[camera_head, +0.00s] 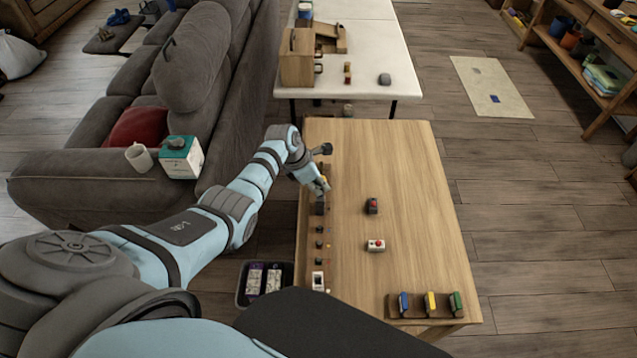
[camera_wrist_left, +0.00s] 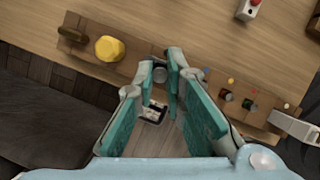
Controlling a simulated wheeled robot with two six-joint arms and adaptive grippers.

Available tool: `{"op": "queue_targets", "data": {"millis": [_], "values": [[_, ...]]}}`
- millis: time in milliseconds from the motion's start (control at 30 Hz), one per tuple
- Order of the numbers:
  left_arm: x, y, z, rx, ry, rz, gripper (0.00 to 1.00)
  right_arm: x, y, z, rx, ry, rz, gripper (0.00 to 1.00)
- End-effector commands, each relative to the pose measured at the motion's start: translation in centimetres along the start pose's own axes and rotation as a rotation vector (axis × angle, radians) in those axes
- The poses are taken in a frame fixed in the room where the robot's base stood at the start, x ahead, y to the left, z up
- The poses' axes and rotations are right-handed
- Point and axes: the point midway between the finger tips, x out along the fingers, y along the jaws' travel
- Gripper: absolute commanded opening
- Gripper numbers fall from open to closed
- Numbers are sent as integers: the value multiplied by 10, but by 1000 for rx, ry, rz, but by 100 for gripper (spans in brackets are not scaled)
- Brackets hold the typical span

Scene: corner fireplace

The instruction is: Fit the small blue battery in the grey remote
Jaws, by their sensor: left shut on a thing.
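My left gripper (camera_head: 320,187) is at the left edge of the wooden table (camera_head: 395,170), over a strip of controls. In the left wrist view its fingertips (camera_wrist_left: 166,70) are closed around a small grey knob-like part (camera_wrist_left: 160,74) of that strip, beside a yellow knob (camera_wrist_left: 110,48). A blue upright piece (camera_head: 404,304) stands in a dark rack at the table's near right; I cannot tell whether it is the small battery. A dark grey box with a red top (camera_head: 371,205) lies mid-table; I cannot tell whether it is the remote. My right gripper is not in view.
A white box with a red button (camera_head: 376,246) sits mid-table. Yellow (camera_head: 430,303) and green (camera_head: 455,304) pieces share the rack. A dark tray (camera_head: 241,292) is left of the table. The sofa (camera_head: 90,150) stands close on the left. The table's right side is clear.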

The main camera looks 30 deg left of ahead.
Motion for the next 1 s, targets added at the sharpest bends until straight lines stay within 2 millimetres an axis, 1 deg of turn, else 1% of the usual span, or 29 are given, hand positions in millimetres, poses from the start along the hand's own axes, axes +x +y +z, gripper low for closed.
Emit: {"op": "queue_targets", "data": {"millis": [867,900,967,1000], "values": [[13,0,-5,0,0,0,0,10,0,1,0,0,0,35],[12,0,-5,0,0,0,17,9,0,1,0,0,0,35],[12,0,-5,0,0,0,27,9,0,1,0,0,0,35],[12,0,-5,0,0,0,33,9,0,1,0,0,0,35]]}}
